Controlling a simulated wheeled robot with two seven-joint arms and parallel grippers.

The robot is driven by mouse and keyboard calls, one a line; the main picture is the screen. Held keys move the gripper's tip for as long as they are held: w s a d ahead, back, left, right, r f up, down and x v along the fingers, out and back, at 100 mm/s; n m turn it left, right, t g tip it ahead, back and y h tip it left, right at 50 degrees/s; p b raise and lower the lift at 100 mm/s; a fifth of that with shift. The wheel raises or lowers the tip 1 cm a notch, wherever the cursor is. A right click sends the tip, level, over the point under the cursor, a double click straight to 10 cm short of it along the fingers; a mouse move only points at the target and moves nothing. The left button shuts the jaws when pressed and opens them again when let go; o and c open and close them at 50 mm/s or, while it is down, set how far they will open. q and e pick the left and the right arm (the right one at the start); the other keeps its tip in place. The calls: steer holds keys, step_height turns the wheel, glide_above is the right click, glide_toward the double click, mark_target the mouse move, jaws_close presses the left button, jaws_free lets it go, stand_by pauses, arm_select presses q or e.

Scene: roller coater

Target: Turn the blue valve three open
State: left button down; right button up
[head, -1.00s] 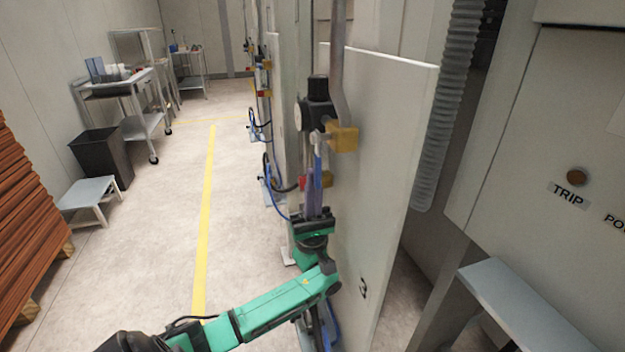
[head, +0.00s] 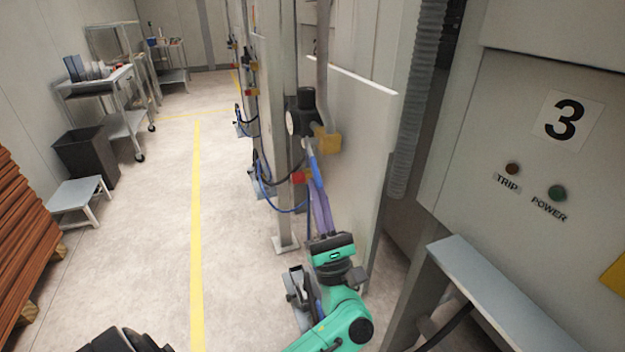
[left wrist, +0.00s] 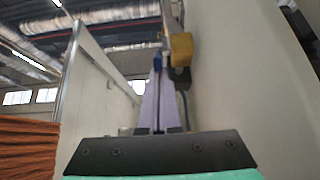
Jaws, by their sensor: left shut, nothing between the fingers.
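The blue valve lever (head: 314,170) hangs downward, slightly tilted, below a yellow block (head: 328,140) and a round gauge with a black knob (head: 305,98), beside a pale upright panel. My left gripper (head: 317,192) is below it, its lavender fingers together and pointing up at the lever's lower end. In the left wrist view the closed fingertips (left wrist: 157,80) line up with the blue lever end (left wrist: 157,61), the yellow block (left wrist: 181,49) just to the right. I cannot tell whether the tips touch the lever. My right gripper is not in view.
A cabinet marked 3 (head: 520,140) with TRIP and POWER lights stands at right, a grey ledge (head: 500,300) in front. A red fitting (head: 298,178) and blue hoses are left of the lever. The floor with the yellow line (head: 196,230) is open at left.

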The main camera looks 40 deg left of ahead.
mark_target(319, 179)
arm_select(q)
steer(key=shift+s+d+r+g+h+p, duration=0.35)
steer(key=shift+d+r+g+h+p, duration=0.2)
steer(key=shift+r+h+p, duration=0.3)
steer(key=shift+s+d+r+g+h+p, duration=0.35)
steer(key=shift+g+h+p, duration=0.1)
steer(key=shift+g+h, duration=0.15)
steer(key=r, duration=0.1)
steer(key=d+r, duration=0.1)
steer(key=shift+s+d+r, duration=0.15)
steer(key=shift+s+r, duration=0.15)
steer(key=shift+s, duration=0.1)
steer(key=shift+r, duration=0.35)
steer(key=shift+f, duration=0.1)
